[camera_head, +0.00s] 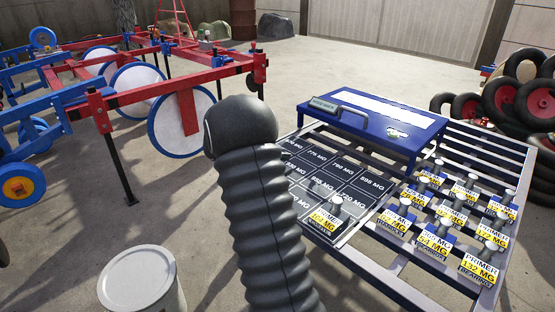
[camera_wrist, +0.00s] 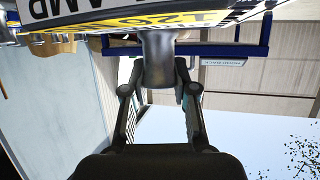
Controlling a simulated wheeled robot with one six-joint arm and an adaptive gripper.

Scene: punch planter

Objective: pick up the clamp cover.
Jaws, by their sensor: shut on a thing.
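My gripper (camera_wrist: 160,98) is shut on the grey knob (camera_wrist: 158,62) of a labelled plate, the clamp cover (camera_wrist: 110,22), in the wrist view. The plate is cut off by the top edge and shows large letters ending in "AMP" and a yellow band with digits. The knob sits between the two fingers. In the head view my dark ribbed arm covers the middle, and the gripper and the held plate are hidden.
A slatted metal rack (camera_head: 440,290) holds several knobbed plates labelled "PRIMER" (camera_head: 436,240) and a dark grid of marked cells (camera_head: 345,178). A blue stand (camera_head: 420,135) is behind. A white bucket (camera_head: 138,278), red-blue machine (camera_head: 185,65) and tyres (camera_head: 500,100) stand around.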

